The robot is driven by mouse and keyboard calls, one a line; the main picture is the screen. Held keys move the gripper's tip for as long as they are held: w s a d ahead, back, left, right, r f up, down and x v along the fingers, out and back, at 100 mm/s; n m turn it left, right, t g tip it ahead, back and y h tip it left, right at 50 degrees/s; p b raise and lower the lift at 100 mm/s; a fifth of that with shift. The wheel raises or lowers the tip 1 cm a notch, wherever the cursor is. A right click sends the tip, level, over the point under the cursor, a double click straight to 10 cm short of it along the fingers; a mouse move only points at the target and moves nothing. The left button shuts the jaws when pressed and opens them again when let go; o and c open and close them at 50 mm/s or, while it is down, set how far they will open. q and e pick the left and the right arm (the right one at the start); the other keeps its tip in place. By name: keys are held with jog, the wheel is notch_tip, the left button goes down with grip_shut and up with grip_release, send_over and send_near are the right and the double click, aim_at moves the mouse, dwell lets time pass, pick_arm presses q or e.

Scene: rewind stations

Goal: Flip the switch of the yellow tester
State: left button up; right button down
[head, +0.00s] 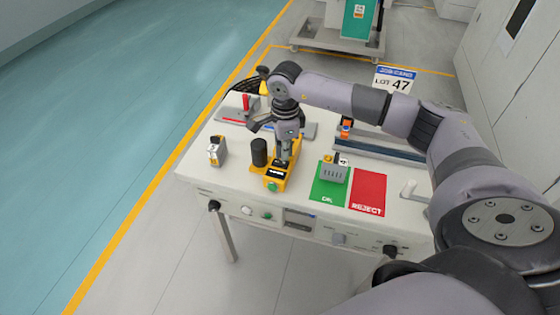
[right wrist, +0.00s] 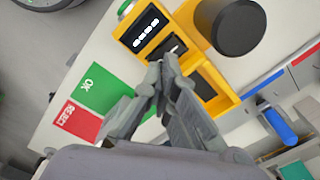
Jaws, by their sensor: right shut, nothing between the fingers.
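The yellow tester (head: 273,179) stands near the front of the white bench, with a lit display and a dark recessed panel. It also shows in the right wrist view (right wrist: 224,94), where a small pale lever (right wrist: 172,48), seemingly the switch, sits beside the display. Which way the lever is set I cannot tell. My right gripper (head: 285,156) points down over the tester, shut and empty. In the right wrist view its fingertips (right wrist: 163,66) are close to the lever; whether they touch is unclear. My left gripper is not in view.
A black cylinder (head: 259,152) stands at the tester's left side. A green OK mat (head: 322,194) bearing a grey block (head: 334,174) and a red REJECT mat (head: 367,190) lie to the right. A small grey-yellow device (head: 217,151) stands left. A job card (head: 394,79) stands behind.

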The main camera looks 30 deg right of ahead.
aim_at(284, 163)
jog(key=shift+s+f+b, duration=0.1)
jog(key=shift+f+b, duration=0.9)
jog(key=shift+f, duration=0.25)
dwell(1.0)
jog(key=shift+r, duration=0.1)
jog(key=shift+r+p, duration=0.7)
jog(key=shift+r, duration=0.2)
jog(key=shift+r+p, duration=1.45)
jog(key=shift+r, duration=1.1)
